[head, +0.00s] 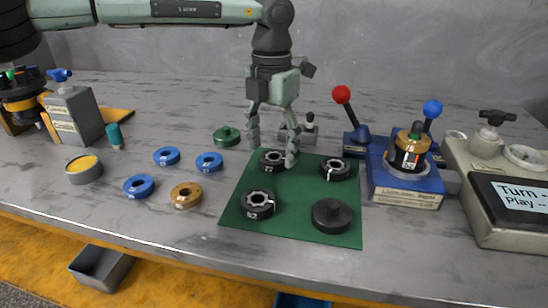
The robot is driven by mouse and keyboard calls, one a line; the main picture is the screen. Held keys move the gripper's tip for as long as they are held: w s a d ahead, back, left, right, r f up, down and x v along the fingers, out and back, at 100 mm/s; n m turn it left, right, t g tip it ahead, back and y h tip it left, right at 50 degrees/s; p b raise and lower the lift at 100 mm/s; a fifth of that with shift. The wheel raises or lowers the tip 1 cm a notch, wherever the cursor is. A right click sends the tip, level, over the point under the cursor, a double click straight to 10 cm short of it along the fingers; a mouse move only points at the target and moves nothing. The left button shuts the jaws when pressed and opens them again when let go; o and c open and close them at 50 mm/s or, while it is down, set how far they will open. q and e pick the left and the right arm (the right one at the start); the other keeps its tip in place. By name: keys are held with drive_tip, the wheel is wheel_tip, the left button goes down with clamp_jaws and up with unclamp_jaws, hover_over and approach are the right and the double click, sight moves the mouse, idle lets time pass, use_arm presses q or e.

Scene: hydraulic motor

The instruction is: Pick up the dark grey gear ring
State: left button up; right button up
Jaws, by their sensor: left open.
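Several dark parts rest on the green mat (293,222). Three look like dark grey toothed rings: one at the back left (270,163), one at the back right (335,170) and one at the front left (257,207). A plain dark stepped disc (332,216) sits at the front right. The frame does not show which ring the task names. My left gripper (273,148) points down, open, with its fingers on either side of the back-left ring and partly in front of it. I cannot tell whether they touch it. My right gripper is not in view.
Blue rings (138,187) and an orange ring (186,195) lie left of the mat. A green knobbed disc (227,136) is behind them. A blue lever unit (404,187) and a display box (505,195) stand at the right. The table's front edge runs below.

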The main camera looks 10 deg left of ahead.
use_arm(q)
drive_tip(key=shift+f, duration=0.8)
drive_tip(key=shift+c, duration=0.5)
drive_tip(key=c, duration=1.5)
